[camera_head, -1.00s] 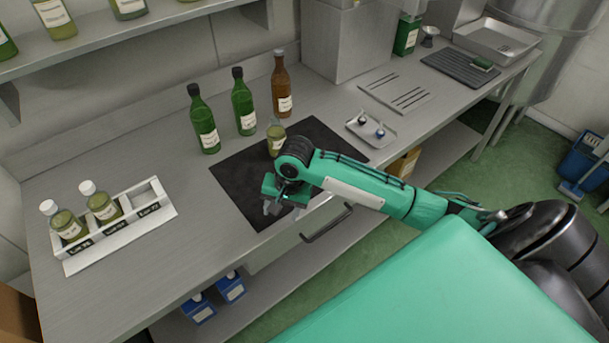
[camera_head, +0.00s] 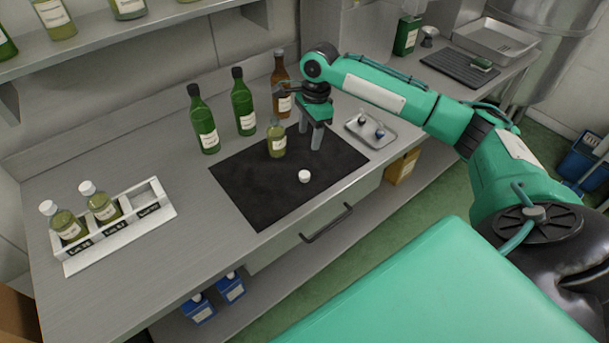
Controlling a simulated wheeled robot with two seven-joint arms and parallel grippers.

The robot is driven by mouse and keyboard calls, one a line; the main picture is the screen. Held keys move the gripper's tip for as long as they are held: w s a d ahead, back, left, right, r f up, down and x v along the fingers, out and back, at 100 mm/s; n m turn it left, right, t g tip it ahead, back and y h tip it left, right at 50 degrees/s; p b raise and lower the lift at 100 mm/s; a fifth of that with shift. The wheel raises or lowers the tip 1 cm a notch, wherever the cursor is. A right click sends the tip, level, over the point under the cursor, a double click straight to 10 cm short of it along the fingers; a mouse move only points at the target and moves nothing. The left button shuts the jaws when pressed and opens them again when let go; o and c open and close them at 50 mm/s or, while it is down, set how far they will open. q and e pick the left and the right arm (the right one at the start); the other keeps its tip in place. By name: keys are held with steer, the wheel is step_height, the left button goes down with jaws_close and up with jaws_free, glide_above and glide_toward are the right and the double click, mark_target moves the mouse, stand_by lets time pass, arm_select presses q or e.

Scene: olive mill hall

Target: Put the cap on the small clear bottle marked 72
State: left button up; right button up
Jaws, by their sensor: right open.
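The small clear bottle (camera_head: 277,142) holds yellow-green liquid and stands upright, uncapped, on the black mat (camera_head: 245,188). Its label is too small to read. A white cap (camera_head: 304,176) lies on the mat, in front of the bottle and slightly right. My right gripper (camera_head: 317,142) is open and empty, fingers pointing down, just right of the bottle and behind the cap. It appears apart from both. My left gripper is not in view.
A white rack (camera_head: 120,235) at left holds two white-capped small bottles and has an empty slot. Green bottles (camera_head: 203,120) and a brown bottle (camera_head: 281,80) stand behind the mat. A small tray (camera_head: 371,130) with little items lies right of my gripper.

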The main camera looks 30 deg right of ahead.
steer(key=p, duration=0.2)
glide_above(305, 174)
steer(key=f, duration=0.8)
steer(key=shift+w+d+f, duration=0.2)
steer(key=shift+d+f, duration=0.1)
steer(key=shift+f, duration=0.1)
steer(key=f+p, duration=0.1)
steer(key=f, duration=0.3)
steer(key=shift+s+a+f+p, duration=0.15)
steer(key=shift+a+f+p, duration=0.05)
steer(key=shift+p, duration=0.15)
steer(key=shift+f, duration=0.3)
steer(key=c, duration=1)
